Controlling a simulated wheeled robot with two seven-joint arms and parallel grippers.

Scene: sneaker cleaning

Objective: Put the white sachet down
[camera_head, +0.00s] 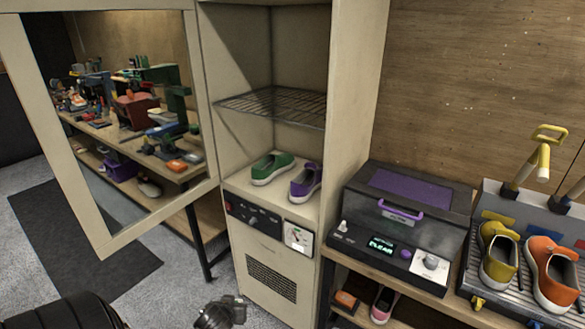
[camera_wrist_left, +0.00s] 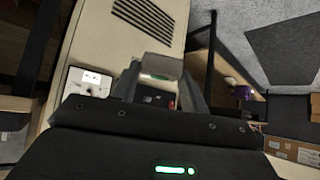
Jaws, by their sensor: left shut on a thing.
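The lower part of the sachet is partly hidden by the fingers. In the head view my left gripper (camera_head: 222,313) shows at the bottom edge, in front of the cabinet's lower part; the sachet cannot be made out clearly there. My right gripper is not in view.
An open cabinet (camera_head: 352,90) holds a green shoe (camera_head: 272,167) and a purple shoe (camera_head: 306,181) below a wire rack (camera_head: 275,105). Its framed door (camera_head: 105,235) stands open at left. Right are a dark machine (camera_head: 400,225), a yellow shoe (camera_head: 499,255) and an orange shoe (camera_head: 552,275).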

